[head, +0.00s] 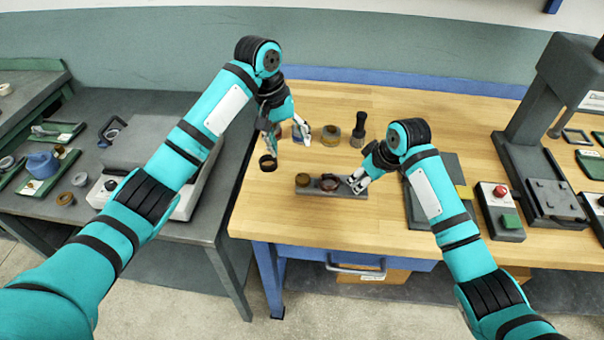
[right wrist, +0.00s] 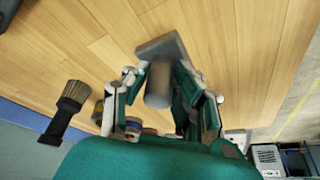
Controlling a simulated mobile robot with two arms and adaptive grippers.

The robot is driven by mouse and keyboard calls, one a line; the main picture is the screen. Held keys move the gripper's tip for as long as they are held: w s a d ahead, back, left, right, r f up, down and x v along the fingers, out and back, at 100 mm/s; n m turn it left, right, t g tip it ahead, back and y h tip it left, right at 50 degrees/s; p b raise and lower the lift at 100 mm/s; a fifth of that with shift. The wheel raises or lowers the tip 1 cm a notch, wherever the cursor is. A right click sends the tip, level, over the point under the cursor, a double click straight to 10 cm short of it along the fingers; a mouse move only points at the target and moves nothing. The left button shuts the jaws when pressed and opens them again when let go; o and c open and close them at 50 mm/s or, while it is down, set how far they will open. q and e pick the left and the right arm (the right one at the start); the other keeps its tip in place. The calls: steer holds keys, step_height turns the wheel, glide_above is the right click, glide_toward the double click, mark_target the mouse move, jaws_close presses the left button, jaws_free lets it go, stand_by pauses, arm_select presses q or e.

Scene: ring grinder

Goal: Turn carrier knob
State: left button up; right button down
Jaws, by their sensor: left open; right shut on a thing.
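A grey carrier bar (head: 318,194) lies on the wooden bench, with round parts on its left and middle. My right gripper (head: 357,184) is at the bar's right end. In the right wrist view a grey cylinder (right wrist: 159,86), which looks like the carrier knob, stands between the fingers of my right gripper (right wrist: 160,92), shut on it. The grey end of the carrier (right wrist: 163,46) shows beyond it. The knob is hidden by the gripper in the head view. My left gripper (head: 286,137) is open, left of the bar, over the back left of the bench.
A dark ring (head: 267,163) is below my left gripper. A control box with a red button (head: 501,191) and a dark press (head: 540,140) stand at right. Bench front is clear.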

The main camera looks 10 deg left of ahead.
mark_target(302, 177)
arm_select(q)
steer(key=d+f+n, duration=0.1)
steer(key=f+n, duration=0.2)
steer(key=n, duration=0.3)
steer(key=d+f+n+y, duration=0.1)
steer(key=f+n, duration=0.3)
steer(key=n, duration=0.3)
steer(key=d+f+n+g+y, duration=0.1)
steer(key=f+n, duration=0.3)
steer(key=n, duration=0.2)
steer(key=shift+s+d+f+n, duration=0.1)
steer(key=shift+n, duration=0.3)
steer(key=shift+c, duration=0.2)
steer(key=c, duration=1.1)
